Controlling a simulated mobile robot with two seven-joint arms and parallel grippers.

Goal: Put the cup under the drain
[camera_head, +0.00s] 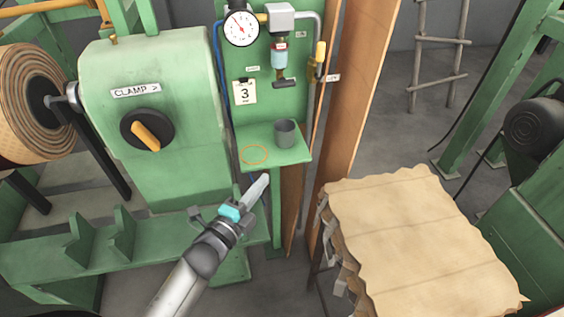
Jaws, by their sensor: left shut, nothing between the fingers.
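A grey cup (285,134) stands upright on the right part of a small green shelf (278,156). An orange ring (254,154) is marked on the shelf to the cup's left. The drain (286,84), a dark fitting under a clear bowl (280,57), is above the cup in the picture; I cannot tell whether they line up in depth. My left gripper (260,184) is shut and empty, below and in front of the shelf, apart from the cup. My right gripper is not in view.
A pressure gauge (241,27) and a card marked 3 (245,92) are on the panel above the shelf. The green clamp housing (160,85) with an orange-handled knob is left. Wooden boards (353,100) and a paper-topped stack (420,235) are right.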

